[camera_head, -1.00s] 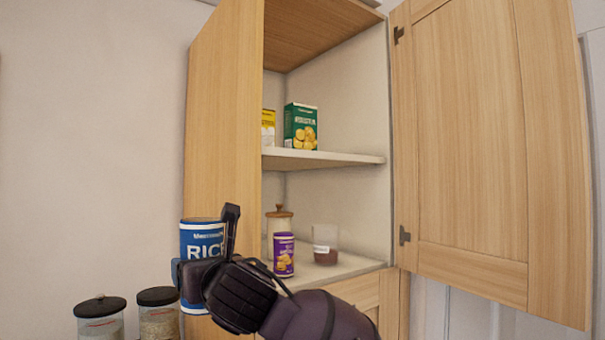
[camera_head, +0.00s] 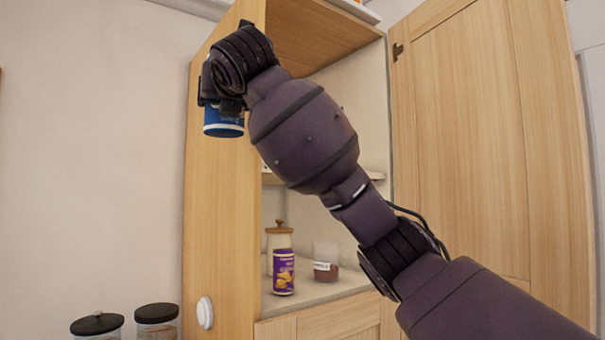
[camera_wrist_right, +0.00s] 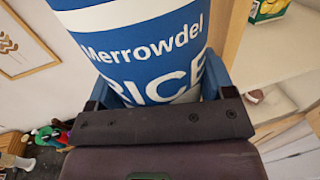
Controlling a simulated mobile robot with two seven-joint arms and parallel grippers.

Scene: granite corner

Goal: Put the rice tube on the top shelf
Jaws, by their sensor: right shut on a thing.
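My right gripper (camera_head: 222,104) is shut on the blue and white rice tube (camera_head: 224,124), held upright high in front of the cabinet's left side panel. In the head view only the tube's lower part shows below the gripper. The tube also fills the top middle of the right wrist view (camera_wrist_right: 145,50), with "RICE" lettering between the jaws. The upper shelf (camera_head: 377,176) is mostly hidden behind my right arm; only bits of its edge show. My left gripper is not in view.
A purple tube (camera_head: 283,272), a wooden-lidded jar (camera_head: 279,238) and a clear container (camera_head: 326,262) stand on the lower shelf. A green box (camera_wrist_right: 268,8) shows in the right wrist view. The cabinet door (camera_head: 480,150) stands open at right. Two dark-lidded jars (camera_head: 97,325) (camera_head: 157,314) stand lower left.

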